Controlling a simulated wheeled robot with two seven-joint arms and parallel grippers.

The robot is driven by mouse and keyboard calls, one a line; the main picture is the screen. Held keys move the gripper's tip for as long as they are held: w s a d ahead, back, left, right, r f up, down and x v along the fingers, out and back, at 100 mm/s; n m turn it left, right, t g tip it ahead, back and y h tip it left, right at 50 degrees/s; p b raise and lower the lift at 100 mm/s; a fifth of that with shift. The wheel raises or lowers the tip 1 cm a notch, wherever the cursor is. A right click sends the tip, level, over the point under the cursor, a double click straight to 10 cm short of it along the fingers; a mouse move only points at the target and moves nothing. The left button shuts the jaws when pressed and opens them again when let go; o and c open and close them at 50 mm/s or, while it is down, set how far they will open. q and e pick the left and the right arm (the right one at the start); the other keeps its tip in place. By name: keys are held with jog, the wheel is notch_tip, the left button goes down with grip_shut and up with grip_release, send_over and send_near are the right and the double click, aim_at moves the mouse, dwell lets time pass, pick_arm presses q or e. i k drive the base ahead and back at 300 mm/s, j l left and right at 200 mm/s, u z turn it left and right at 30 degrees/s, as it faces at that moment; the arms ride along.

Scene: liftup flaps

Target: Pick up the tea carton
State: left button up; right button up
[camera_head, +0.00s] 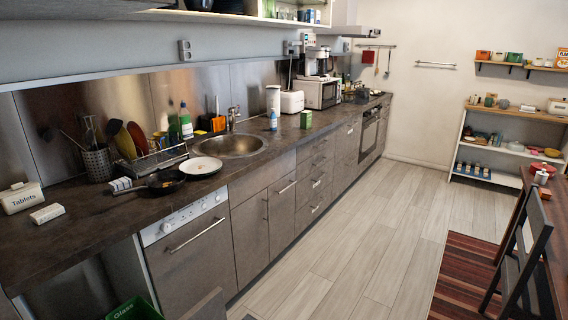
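No carton here has a label I can read as tea. I cannot tell which of these is the tea carton. Neither of my grippers is in view.
The dark counter (85,225) runs along the left wall with a sink (228,145), dish rack, pan (165,182) and white plate (201,166). A table and chair (525,250) stand at right. The wooden floor (340,240) between is clear.

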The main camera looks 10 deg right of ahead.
aim_at(305, 115)
jog(key=i+l+z, duration=0.3)
jog(key=i, duration=0.25)
jog(key=i+l+z, duration=0.3)
jog(key=i, duration=0.25)
jog(key=i+j+z, duration=0.1)
jog(key=i+z, duration=0.2)
jog(key=i, duration=0.3)
jog(key=i+u, duration=0.15)
jog(key=i, duration=0.35)
jog(key=i+l+u, duration=0.1)
jog(key=i, duration=0.45)
jog(key=i+l+u, duration=0.15)
jog(key=i, duration=0.35)
jog(key=i+l+u, duration=0.15)
jog(key=i+l, duration=0.15)
jog(key=i, duration=0.2)
